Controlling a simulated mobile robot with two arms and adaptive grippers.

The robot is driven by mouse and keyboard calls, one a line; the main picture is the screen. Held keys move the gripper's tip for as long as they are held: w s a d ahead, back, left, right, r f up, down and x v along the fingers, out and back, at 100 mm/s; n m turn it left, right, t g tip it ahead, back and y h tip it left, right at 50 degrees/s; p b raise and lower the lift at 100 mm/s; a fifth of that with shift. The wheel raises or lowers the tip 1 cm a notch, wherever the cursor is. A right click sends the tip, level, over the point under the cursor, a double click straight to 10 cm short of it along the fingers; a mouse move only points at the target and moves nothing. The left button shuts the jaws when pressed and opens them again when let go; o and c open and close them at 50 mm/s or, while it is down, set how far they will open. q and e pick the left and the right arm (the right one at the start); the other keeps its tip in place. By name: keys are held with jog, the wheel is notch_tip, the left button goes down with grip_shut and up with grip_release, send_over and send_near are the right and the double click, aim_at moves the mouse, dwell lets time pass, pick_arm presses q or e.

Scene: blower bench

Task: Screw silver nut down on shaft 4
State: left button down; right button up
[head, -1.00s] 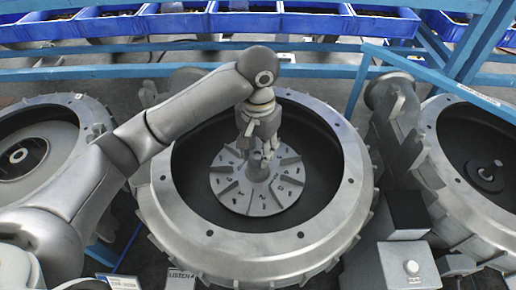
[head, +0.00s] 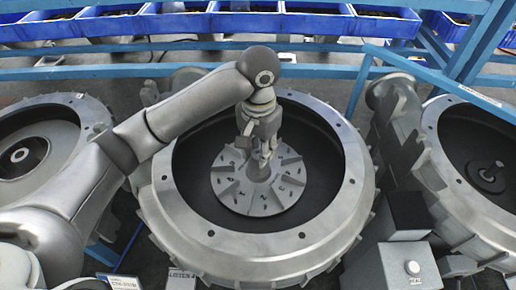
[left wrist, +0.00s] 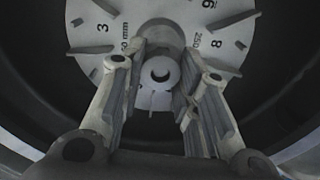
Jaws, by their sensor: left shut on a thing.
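My left gripper (head: 262,148) points down into the middle blower housing (head: 275,244), over the hub of the slotted grey impeller disc (head: 240,196). The left wrist view shows its two fingers (left wrist: 160,95) on either side of the shaft end (left wrist: 160,70), which stands up from the disc's centre. The gripper is shut on the silver nut at the top of this shaft; the fingers largely hide the nut, and its height on the thread cannot be told. The disc (left wrist: 100,27) carries printed numbers. My right gripper is not in view.
Another housing with a bare shaft (head: 490,174) is at the right, and one with a disc (head: 22,155) at the left. A grey box with a white button (head: 412,267) stands at front right. Blue rails (head: 330,71) and blue bins (head: 245,22) run behind.

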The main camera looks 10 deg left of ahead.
pick_arm(q)
jog(key=m, duration=0.7)
jog(key=shift+d, duration=0.1)
jog(key=m, duration=0.6)
jog(key=shift+m, duration=0.4)
jog(key=m, duration=0.4)
jog(key=shift+s+f, duration=0.1)
jog(key=m, duration=0.5)
jog(key=shift+m, duration=0.3)
jog(key=c, duration=1.4)
grip_release()
jog(key=shift+d, duration=0.15)
jog(key=shift+d, duration=0.1)
jog(key=shift+a, duration=0.2)
